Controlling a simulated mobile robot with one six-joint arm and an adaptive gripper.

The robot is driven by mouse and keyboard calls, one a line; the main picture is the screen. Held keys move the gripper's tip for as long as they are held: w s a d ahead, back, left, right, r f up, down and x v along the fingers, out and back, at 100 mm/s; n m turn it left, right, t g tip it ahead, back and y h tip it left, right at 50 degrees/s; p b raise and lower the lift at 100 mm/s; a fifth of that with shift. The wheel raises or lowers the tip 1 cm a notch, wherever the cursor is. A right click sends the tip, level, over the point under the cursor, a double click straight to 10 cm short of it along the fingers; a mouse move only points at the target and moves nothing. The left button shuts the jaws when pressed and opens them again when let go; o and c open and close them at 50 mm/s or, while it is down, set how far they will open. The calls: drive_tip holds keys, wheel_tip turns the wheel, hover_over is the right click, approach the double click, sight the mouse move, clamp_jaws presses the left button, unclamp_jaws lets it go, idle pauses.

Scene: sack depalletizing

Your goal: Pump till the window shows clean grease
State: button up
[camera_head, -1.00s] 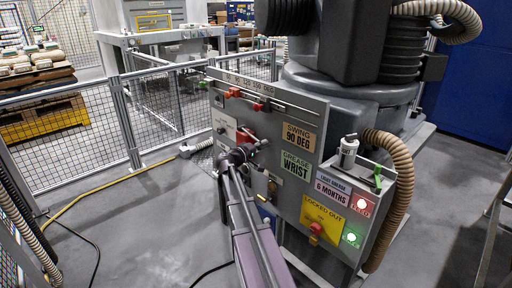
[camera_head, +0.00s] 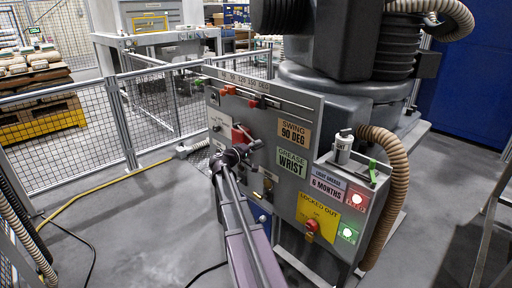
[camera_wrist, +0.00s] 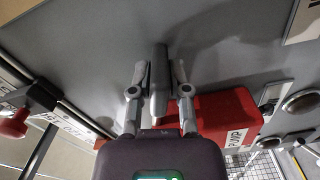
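My gripper (camera_head: 232,155) is at the left part of a grey upright panel, next to a red box (camera_head: 243,133). In the wrist view, the fingers of my gripper (camera_wrist: 159,72) stand apart on either side of a grey rod-like handle (camera_wrist: 158,88). Narrow gaps seem to show between fingers and handle. The red box (camera_wrist: 222,115) lies just behind and right of the fingers. Round metal-rimmed fittings (camera_wrist: 302,101) sit further right; I cannot tell whether one is the grease window. A "GREASE WRIST" label (camera_head: 292,163) is right of my gripper. No grease colour is readable.
Red sliders (camera_head: 254,102) sit on a scale rail along the panel top. A yellow "LOCKED OUT" plate (camera_head: 317,216) with a red knob is lower right. A white bottle (camera_head: 342,150) stands on the side box, near a ribbed hose (camera_head: 394,190). Mesh fencing (camera_head: 75,150) stands left.

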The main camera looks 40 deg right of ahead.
drive_tip(key=o, duration=0.3)
drive_tip(key=shift+d+f, duration=0.1)
drive_tip(key=shift+o, duration=0.2)
drive_tip(key=a, duration=1.2)
drive_tip(key=shift+s, duration=0.3)
